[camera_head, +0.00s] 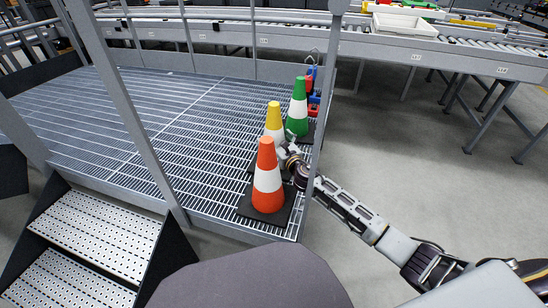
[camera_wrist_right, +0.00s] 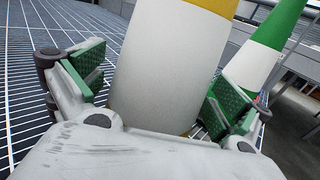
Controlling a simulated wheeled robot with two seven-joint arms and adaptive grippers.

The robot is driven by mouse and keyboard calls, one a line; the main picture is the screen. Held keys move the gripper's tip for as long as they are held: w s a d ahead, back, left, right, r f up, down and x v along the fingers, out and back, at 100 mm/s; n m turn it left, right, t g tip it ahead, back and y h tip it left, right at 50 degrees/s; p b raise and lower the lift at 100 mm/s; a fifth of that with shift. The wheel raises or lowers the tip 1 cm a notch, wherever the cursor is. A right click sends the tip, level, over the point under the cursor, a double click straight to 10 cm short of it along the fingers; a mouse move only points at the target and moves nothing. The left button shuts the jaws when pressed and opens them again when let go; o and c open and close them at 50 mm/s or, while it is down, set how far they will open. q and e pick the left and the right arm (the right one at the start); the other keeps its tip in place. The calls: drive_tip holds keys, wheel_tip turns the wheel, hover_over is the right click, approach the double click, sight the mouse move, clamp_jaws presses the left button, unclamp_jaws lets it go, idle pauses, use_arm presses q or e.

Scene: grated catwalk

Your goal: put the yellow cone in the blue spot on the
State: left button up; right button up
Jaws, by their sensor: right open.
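The yellow cone (camera_head: 274,117), with a white band, stands on the grating between an orange cone in front and a green cone behind. Its lower part is largely hidden by the orange cone and my right gripper (camera_head: 290,155). In the right wrist view, my right gripper (camera_wrist_right: 155,95) is open, with its green pads on either side of the yellow cone's white band (camera_wrist_right: 162,60). A gap shows on the left side; contact on the right side is unclear. No blue spot can be made out in these views. My left gripper is not in view.
The orange cone (camera_head: 267,177) stands close in front, on a black base. The green cone (camera_head: 297,108) is behind, also in the wrist view (camera_wrist_right: 262,50). Red and blue items (camera_head: 312,88) lie farther back. A railing post (camera_head: 125,105) and steps (camera_head: 95,235) are at left. Open grating lies left of the cones.

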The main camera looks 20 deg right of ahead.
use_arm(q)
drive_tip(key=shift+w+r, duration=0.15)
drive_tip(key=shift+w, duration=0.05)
use_arm(e)
drive_tip(key=shift+c, duration=0.3)
drive_tip(key=c, duration=1.4)
drive_tip(key=shift+r, duration=0.1)
drive_tip(key=c, duration=0.4)
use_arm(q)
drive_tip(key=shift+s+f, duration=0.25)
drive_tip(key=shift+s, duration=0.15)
